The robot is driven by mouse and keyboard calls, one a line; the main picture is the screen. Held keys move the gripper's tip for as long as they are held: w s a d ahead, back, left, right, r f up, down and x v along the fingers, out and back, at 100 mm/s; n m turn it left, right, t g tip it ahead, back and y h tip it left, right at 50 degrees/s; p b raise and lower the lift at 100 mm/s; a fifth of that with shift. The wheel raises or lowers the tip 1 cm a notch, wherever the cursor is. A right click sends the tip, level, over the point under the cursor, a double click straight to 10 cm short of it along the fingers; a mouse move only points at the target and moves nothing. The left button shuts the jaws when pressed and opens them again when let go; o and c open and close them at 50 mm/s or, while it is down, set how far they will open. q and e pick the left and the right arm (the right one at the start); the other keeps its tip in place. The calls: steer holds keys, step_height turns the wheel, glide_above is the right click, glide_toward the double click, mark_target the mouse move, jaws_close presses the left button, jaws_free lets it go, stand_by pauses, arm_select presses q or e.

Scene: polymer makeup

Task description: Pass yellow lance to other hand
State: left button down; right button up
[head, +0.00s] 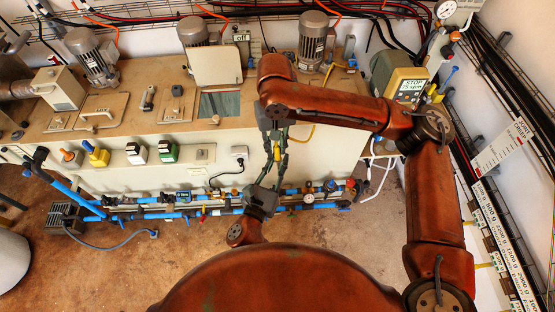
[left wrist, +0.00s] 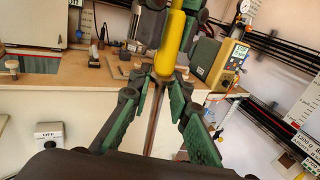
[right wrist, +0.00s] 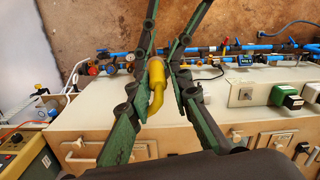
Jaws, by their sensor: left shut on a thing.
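The yellow lance (head: 277,151) is upright between my two grippers in the head view. My left gripper (head: 270,175) reaches up from below and is shut on it. In the left wrist view the yellow part (left wrist: 172,42) rises above the fingertips (left wrist: 165,77), and a thin metal rod runs down between the fingers. My right gripper (head: 274,134) points down from above, with its fingers on both sides of the lance. In the right wrist view the yellow body (right wrist: 156,82) lies between its fingertips (right wrist: 160,70); whether they press on it is unclear.
A bench (head: 130,115) with motors and a lidded opening (head: 220,103) stands behind the grippers. Blue pipes with valves (head: 170,214) run low along its front. A scale box (head: 407,82) stands at the right. The brown floor (head: 150,265) is mostly clear.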

steer(key=o, duration=0.4)
